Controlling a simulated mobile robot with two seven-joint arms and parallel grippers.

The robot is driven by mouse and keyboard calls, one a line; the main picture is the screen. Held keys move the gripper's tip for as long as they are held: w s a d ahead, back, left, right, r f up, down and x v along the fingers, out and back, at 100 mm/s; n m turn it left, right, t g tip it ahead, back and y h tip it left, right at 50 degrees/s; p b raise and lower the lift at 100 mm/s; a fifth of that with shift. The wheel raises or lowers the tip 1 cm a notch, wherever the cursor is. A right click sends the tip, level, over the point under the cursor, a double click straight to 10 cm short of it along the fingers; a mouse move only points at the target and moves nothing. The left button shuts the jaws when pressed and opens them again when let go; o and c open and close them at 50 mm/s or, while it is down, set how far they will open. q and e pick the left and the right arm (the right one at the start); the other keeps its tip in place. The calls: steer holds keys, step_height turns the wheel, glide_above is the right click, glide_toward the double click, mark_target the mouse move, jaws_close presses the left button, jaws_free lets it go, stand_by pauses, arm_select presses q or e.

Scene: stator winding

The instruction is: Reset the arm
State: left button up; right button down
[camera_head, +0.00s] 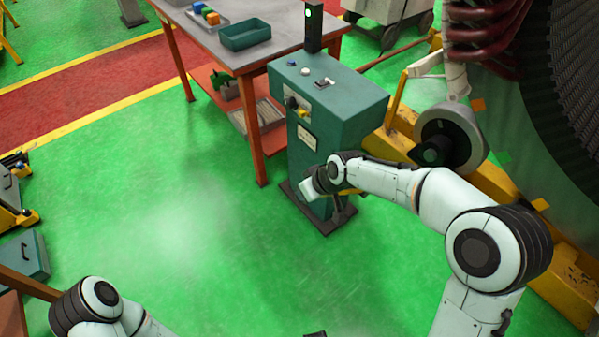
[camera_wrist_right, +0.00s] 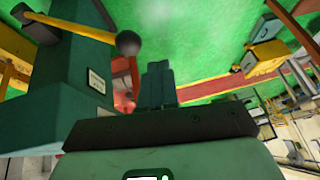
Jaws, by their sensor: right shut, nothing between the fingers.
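My right arm (camera_head: 445,200) reaches in from the right in the head view. Its hand end (camera_head: 312,188) is in front of the lower part of the green control box (camera_head: 345,130); the fingers cannot be made out there. In the right wrist view my right gripper (camera_wrist_right: 158,84) has its two dark fingers together, with nothing between them. A yellow lever (camera_wrist_right: 75,25) with a dark ball (camera_wrist_right: 128,43) at its end is close beside the fingertips, apparently apart from them. My left arm (camera_head: 98,300) shows at the bottom left of the head view; its gripper is out of frame.
A table (camera_head: 290,28) with a green bin (camera_head: 245,34) and coloured blocks (camera_head: 207,14) stands behind the control box. The large dark stator (camera_head: 575,90) and yellow frame (camera_head: 400,145) are at the right. Green floor (camera_head: 190,220) is clear at centre left.

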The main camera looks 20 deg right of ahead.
steer(key=s+f+m+g+p, duration=0.1)
steer(key=s+f+m+p, duration=0.1)
steer(key=s+f, duration=0.5)
steer(key=s+f+m+g+p, duration=0.1)
steer(key=s+f+g+p, duration=0.15)
steer(key=f, duration=0.75)
arm_select(q)
step_height(320, 180, up, 8)
steer(key=w+p, duration=0.2)
steer(key=p, duration=0.1)
steer(key=shift+w+r+p, duration=0.15)
steer(key=shift+p, duration=0.15)
arm_select(e)
steer(key=s+a+f+m+g, duration=0.1)
steer(key=s+f, duration=0.3)
steer(key=s, duration=0.6)
steer(key=s+a+f+m+g, duration=0.1)
steer(key=s+f+m, duration=0.2)
steer(key=s, duration=0.8)
steer(key=shift+s+f+m, duration=0.2)
steer(key=shift+f+m, duration=0.15)
steer(key=shift+m, duration=0.15)
